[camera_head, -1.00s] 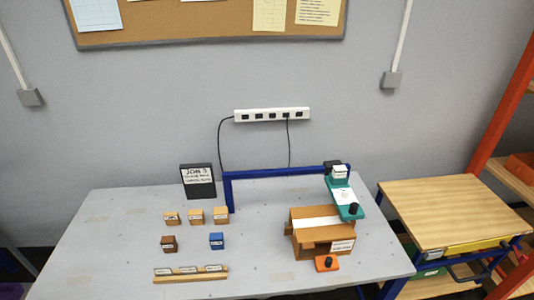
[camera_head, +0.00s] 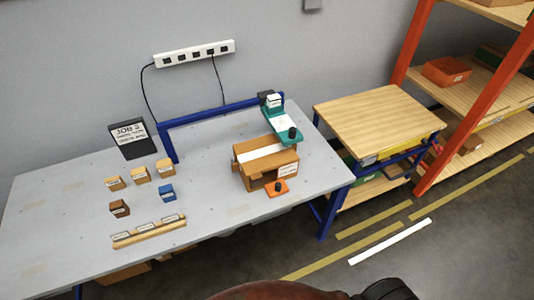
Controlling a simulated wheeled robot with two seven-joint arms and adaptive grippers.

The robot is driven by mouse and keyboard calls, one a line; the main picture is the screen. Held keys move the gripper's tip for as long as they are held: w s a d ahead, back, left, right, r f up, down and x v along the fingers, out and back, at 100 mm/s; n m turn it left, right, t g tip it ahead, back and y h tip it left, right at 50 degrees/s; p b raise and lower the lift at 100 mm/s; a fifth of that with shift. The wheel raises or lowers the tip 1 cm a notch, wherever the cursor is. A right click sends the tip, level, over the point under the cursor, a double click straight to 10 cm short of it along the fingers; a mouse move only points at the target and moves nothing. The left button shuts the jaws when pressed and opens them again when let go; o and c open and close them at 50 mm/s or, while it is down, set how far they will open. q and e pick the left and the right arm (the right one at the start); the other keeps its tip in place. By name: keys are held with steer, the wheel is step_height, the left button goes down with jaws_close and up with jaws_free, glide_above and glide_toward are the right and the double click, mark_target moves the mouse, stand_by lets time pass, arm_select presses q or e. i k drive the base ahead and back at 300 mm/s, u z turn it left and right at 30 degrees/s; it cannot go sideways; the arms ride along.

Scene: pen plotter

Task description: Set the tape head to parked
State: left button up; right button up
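The teal tape head (camera_head: 282,126) hangs at the right end of a blue gantry frame (camera_head: 210,113) on the grey table. It has a black knob (camera_head: 291,133) at its front end and a dark block with a white label (camera_head: 272,99) at its back. It reaches over a brown carton (camera_head: 252,174) with a white strip along its top. An orange tab with a black knob (camera_head: 278,187) sits at the carton's front right. Neither of my grippers shows in the head view.
A black job sign (camera_head: 131,138) stands at the table's back. Small tan blocks (camera_head: 140,175), a brown block (camera_head: 119,208), a blue block (camera_head: 167,193) and a wooden label rail (camera_head: 149,232) lie on the left. A wooden-topped cart (camera_head: 378,112) and orange shelving (camera_head: 437,140) stand right.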

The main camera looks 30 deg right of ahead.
mark_target(288, 135)
steer(key=k, duration=1.25)
steer(key=z, duration=0.8)
steer(key=i, duration=0.65)
steer(key=z, duration=0.55)
steer(key=i, duration=0.8)
steer(key=u, duration=0.95)
steer(key=i, duration=0.6)
steer(key=u, duration=0.7)
